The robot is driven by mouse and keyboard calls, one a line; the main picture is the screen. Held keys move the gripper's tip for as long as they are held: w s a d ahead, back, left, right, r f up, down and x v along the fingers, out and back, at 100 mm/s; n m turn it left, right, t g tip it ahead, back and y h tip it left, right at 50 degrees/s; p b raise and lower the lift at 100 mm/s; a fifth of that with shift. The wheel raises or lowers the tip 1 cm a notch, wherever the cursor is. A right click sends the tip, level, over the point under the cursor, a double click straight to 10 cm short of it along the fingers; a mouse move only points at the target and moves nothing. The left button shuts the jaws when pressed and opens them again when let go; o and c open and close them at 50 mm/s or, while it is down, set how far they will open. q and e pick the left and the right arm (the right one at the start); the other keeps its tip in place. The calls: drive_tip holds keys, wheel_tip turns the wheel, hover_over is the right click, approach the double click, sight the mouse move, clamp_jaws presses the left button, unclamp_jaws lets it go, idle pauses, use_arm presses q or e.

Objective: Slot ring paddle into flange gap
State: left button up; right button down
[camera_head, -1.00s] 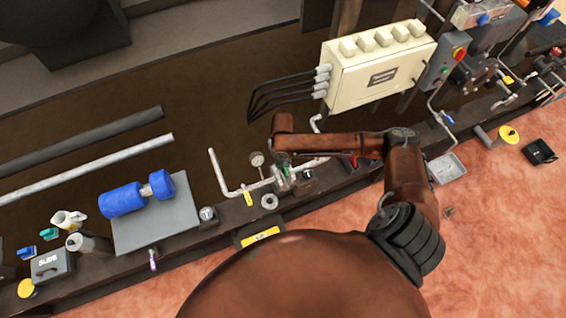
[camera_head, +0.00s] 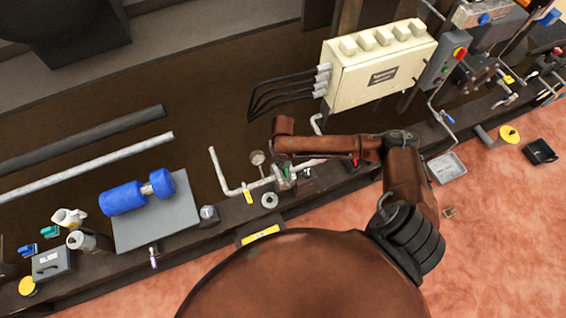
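A pale metal ring with a dark centre hole (camera_head: 270,200) sits at the front edge of the dark bench, just below the pipe assembly; it may be the ring paddle. The flanged pipe joint (camera_head: 284,178) is just above and right of it, with a small green part. The flange gap is too small to make out. My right arm reaches in from the right, and its wrist end is over the bench above the joint. Its fingers cannot be told apart from the pipe fittings, and any hold is unclear. My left gripper is out of the picture.
A gauge (camera_head: 257,158) and yellow tag (camera_head: 248,196) sit by the pipe. A cream junction box (camera_head: 378,72) with black cables stands behind. A blue motor (camera_head: 137,196) on a grey plate is at left. A grey tray (camera_head: 446,167) lies at right.

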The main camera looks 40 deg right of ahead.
drive_tip(key=shift+f, duration=0.2)
drive_tip(key=shift+f, duration=0.35)
drive_tip(key=shift+f, duration=0.65)
drive_tip(key=shift+f, duration=0.35)
drive_tip(key=shift+f, duration=0.35)
drive_tip(key=shift+f, duration=0.35)
drive_tip(key=shift+f, duration=0.3)
idle(0.4)
drive_tip(key=shift+f, duration=0.35)
